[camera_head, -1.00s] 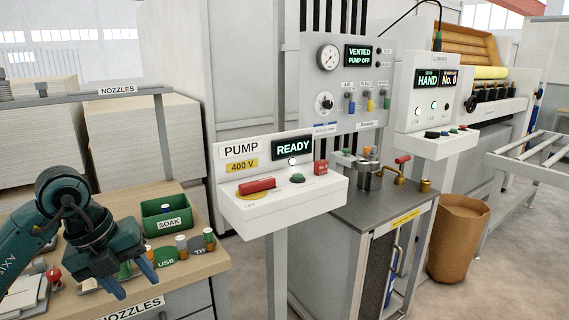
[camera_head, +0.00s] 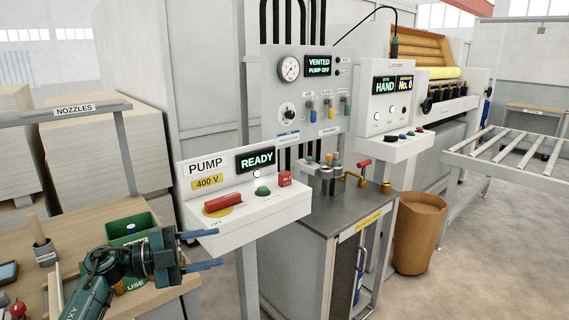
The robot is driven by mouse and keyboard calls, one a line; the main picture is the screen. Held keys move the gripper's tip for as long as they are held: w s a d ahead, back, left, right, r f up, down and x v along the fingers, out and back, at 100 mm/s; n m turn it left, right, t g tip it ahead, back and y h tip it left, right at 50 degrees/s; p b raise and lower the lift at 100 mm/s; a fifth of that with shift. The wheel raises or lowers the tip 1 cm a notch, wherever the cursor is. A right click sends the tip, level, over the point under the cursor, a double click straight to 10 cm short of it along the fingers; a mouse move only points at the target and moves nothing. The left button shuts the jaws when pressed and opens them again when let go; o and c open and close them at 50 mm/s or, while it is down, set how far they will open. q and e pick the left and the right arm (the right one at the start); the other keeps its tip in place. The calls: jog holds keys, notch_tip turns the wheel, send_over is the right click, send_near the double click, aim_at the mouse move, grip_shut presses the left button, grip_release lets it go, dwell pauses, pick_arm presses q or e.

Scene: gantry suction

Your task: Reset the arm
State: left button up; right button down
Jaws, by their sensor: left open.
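My left gripper (camera_head: 205,250) is in the lower left of the head view, pointing right, with its two blue fingers apart and nothing between them. It appears just in front of and below the left end of the white pump panel (camera_head: 255,212). The panel has a red switch handle (camera_head: 222,202), a green button (camera_head: 263,191) and a lit READY display (camera_head: 256,160). I cannot tell whether the upper finger touches the panel's edge. My left arm covers part of the nozzle bench. My right gripper is not in view.
The wooden nozzle bench (camera_head: 60,244) at left holds a green bin (camera_head: 130,226) and a brush holder (camera_head: 44,252). A grey cabinet (camera_head: 318,226) with a gauge panel (camera_head: 288,108) above stands in the middle. A brown bin (camera_head: 417,232) and roller rails (camera_head: 508,152) are at right.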

pick_arm(q)
jog(key=w+a+r+n+t+y, duration=0.9)
jog(key=a+n+t, duration=0.3)
jog(key=n+t, duration=0.3)
jog(key=w+a+f+n+g+y, duration=0.3)
jog(key=w+a+f+n+y, duration=0.1)
jog(key=a+f+n+y, duration=0.5)
jog(key=s+d+f+m+g+h, duration=0.1)
jog(key=s+d+f+g, duration=0.1)
jog(key=s+d+f, duration=0.55)
jog(key=s+d+f+m+g+h, duration=0.15)
jog(key=s+d+f, duration=0.5)
jog(key=f, duration=0.65)
jog(key=s+d+f+n+g+h, duration=0.1)
jog(key=s+d+f+g, duration=0.1)
jog(key=s, duration=1.1)
jog(key=s+d+f+n+g+h, duration=0.1)
jog(key=s+d+f, duration=0.4)
jog(key=s, duration=0.8)
jog(key=shift+d+g, duration=0.35)
jog(key=shift+d, duration=0.3)
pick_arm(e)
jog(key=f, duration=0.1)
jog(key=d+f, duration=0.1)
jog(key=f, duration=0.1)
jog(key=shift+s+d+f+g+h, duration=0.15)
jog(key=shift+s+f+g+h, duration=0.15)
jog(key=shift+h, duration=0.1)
